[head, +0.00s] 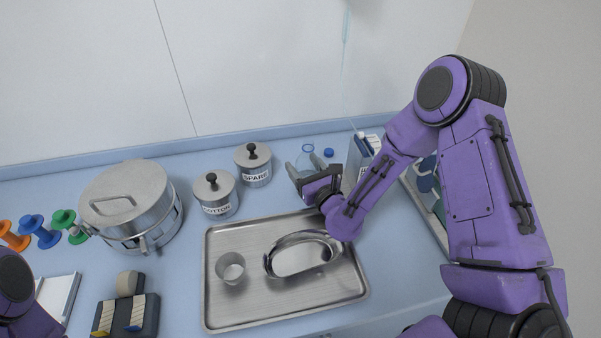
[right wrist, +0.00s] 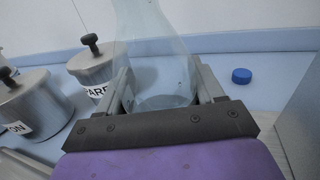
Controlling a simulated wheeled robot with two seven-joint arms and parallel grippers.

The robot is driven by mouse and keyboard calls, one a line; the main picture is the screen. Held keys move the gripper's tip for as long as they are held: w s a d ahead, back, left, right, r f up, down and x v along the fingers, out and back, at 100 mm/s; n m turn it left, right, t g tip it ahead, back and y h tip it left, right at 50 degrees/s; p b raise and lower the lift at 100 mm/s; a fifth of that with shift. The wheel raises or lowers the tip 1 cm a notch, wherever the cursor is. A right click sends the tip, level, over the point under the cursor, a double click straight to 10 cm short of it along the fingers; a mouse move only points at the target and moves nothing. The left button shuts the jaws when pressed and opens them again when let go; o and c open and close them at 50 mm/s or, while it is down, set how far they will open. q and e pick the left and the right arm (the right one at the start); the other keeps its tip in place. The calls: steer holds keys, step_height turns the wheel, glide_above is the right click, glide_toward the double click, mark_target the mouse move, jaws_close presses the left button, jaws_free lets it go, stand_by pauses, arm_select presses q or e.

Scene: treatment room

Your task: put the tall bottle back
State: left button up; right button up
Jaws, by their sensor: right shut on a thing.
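The tall bottle is clear glass; in the right wrist view the bottle (right wrist: 160,60) stands between my right gripper's fingers, its top cut off by the frame edge. In the head view the bottle (head: 305,152) shows only partly behind the gripper, at the back of the counter. My right gripper (head: 308,175) is shut on the bottle; it also shows in the right wrist view (right wrist: 163,98). A blue cap (right wrist: 241,76) lies on the counter right of the bottle, also in the head view (head: 329,153). My left gripper is not visible; only part of my left arm shows at lower left.
Steel canisters labelled SPARE (head: 254,168) and COTTON (head: 216,197) stand left of the bottle. A steel tray (head: 218,315) with a cup (head: 230,267) and a kidney dish (head: 301,258) lies in front. A box (head: 359,160) stands close on the right. A large pot (head: 130,203) stands at left.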

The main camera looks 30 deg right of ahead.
steer(key=shift+s+r, duration=0.15)
steer(key=shift+s, duration=0.2)
steer(key=shift+f, duration=0.25)
steer(key=o, duration=1.3)
steer(key=shift+w, duration=0.15)
steer(key=shift+r, duration=0.1)
